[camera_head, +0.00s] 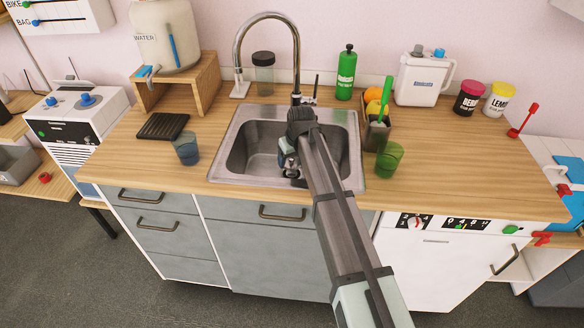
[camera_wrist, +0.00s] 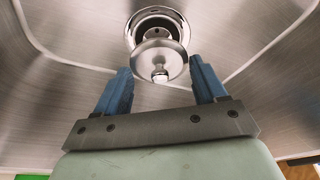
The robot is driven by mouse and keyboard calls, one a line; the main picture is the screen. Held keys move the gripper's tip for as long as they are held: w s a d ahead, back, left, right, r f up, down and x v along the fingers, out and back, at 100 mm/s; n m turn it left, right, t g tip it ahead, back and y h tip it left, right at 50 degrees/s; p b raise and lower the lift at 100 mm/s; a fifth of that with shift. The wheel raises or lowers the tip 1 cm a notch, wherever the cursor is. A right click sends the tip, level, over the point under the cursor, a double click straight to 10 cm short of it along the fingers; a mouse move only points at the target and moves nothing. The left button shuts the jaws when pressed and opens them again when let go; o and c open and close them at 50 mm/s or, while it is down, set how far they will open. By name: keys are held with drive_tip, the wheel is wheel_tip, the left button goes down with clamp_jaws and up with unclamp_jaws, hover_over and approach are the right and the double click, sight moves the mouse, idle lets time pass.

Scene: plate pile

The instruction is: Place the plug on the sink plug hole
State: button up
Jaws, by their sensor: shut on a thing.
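The plug (camera_wrist: 161,58) is a round metal disc with a small knob, seen in the wrist view between my two blue fingertips. My gripper (camera_wrist: 160,66) is shut on it, with the fingers at either side of the disc. The sink plug hole (camera_wrist: 157,21) is a shiny metal ring just beyond the plug, which covers its near part. I cannot tell whether the plug touches the ring. In the head view my gripper (camera_head: 289,164) is down inside the sink basin (camera_head: 251,150), and my arm hides part of the basin.
The tap (camera_head: 297,55) arches up behind the sink. A blue cup (camera_head: 186,150) stands left of the sink, and a green cup (camera_head: 389,160) stands on the right. A dark caddy (camera_head: 375,137) with fruit and a green brush sits by the right rim.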

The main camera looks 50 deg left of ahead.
sight(293, 165)
drive_tip(key=shift+f, duration=2.1)
drive_tip(key=shift+f, duration=0.15)
drive_tip(key=o, duration=1)
drive_tip(key=v, duration=1.2)
